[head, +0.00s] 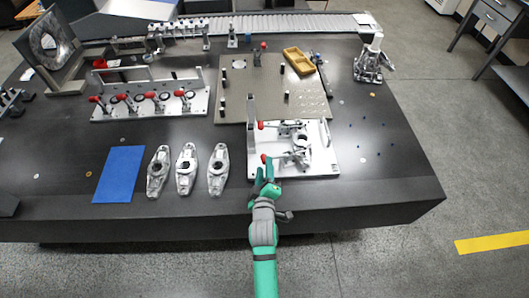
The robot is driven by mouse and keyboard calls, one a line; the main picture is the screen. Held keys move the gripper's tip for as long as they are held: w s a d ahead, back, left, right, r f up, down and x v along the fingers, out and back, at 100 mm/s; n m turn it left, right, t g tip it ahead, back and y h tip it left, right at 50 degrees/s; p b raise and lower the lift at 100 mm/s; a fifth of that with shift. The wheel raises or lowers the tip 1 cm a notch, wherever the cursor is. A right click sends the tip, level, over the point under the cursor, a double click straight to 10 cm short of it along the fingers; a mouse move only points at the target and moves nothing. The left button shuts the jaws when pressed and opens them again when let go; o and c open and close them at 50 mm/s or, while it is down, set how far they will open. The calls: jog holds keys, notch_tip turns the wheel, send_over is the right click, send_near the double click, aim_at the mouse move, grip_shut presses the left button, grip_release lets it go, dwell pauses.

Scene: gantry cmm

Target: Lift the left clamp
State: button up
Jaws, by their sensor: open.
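A light metal fixture plate (322,163) lies near the table's front edge, with a silver part (301,140) on it. Two toggle clamps with red-tipped handles stand on its left side: a far one (261,125) and a near one (265,158). My gripper (267,176) reaches in from the front, open, its fingers at or just in front of the near clamp's red tip. I cannot tell whether they touch it. Both handles look low, pointing left. The gripper hides part of the plate's front left corner.
A second fixture (150,105) with several red-handled clamps stands at the left. Three silver parts (186,168) and a blue mat (119,174) lie left of my gripper. A perforated plate (230,98) with upright pins and a tan tray (298,61) are behind. The table's right front is mostly clear.

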jog(key=x, duration=0.8)
jog(key=shift+w+f, duration=0.15)
jog(key=shift+w, duration=0.25)
grip_shut()
